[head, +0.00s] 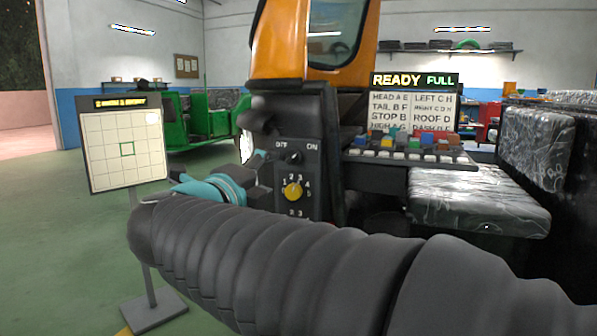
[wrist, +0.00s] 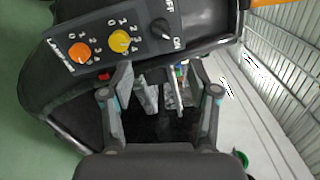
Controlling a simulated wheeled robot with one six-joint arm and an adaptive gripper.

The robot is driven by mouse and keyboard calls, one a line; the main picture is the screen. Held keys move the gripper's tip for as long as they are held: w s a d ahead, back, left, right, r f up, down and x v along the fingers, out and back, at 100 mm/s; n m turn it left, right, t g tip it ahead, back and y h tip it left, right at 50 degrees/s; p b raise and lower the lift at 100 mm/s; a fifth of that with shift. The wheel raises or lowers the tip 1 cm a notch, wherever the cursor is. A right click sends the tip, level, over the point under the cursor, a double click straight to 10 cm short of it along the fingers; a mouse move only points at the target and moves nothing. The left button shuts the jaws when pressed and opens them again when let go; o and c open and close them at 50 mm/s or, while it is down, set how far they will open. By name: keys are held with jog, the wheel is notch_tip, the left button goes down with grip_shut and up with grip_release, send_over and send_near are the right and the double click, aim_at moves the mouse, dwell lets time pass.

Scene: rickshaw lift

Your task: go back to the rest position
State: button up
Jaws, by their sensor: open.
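My gripper (wrist: 159,75) is open in the wrist view, with its two fingers spread apart and nothing seen held between them. The dark control panel (wrist: 140,32) lies beyond and above the fingers there. It carries an orange knob (wrist: 79,53), a yellow knob (wrist: 120,41) and a black off/on knob (wrist: 162,29). In the head view, my grey-sleeved arm crosses the lower middle, and its teal wrist is near the panel's left side. The yellow knob (head: 293,191) and the black knob (head: 296,157) show there. My fingertips are hidden in the head view.
A grid board (head: 122,145) on a stand is at the left. A wrapped seat (head: 478,200) is at the right. Open green floor lies at the left.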

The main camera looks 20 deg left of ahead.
jog(key=shift+a, duration=0.1)
jog(key=s+a+f+n+g+y, duration=0.2)
jog(key=a+n+y, duration=0.4)
jog(key=s+a+f+n+g+y, duration=0.1)
jog(key=s+a+n+y, duration=0.1)
jog(key=a+n+y, duration=0.4)
jog(key=s+d+f+n+g+y+p, duration=0.1)
jog(key=s+d+f+n+g+p, duration=0.1)
jog(key=s+f+n+g, duration=0.5)
jog(key=s+d+f+n+g+h+p, duration=0.1)
jog(key=d+f+n+h, duration=0.2)
jog(key=d, duration=0.7)
jog(key=s+d+f+n+g+h+p, duration=0.1)
jog(key=d+f+n+g+h, duration=0.1)
jog(key=d+f, duration=0.5)
jog(key=s+d+f+n+g+h+p, duration=0.1)
jog(key=d+f+n+h+p, duration=0.15)
jog(key=d, duration=0.95)
jog(key=s+d+r+m+h+p, duration=0.1)
jog(key=s+d+m+h, duration=0.1)
jog(key=d, duration=0.7)
jog(key=s+d+r+m+t+h+p, duration=0.1)
jog(key=d+r+m+h+p, duration=0.1)
jog(key=d, duration=0.7)
jog(key=shift+s+d+m+t, duration=0.3)
jog(key=shift+s+d+m, duration=0.1)
jog(key=shift+m, duration=0.25)
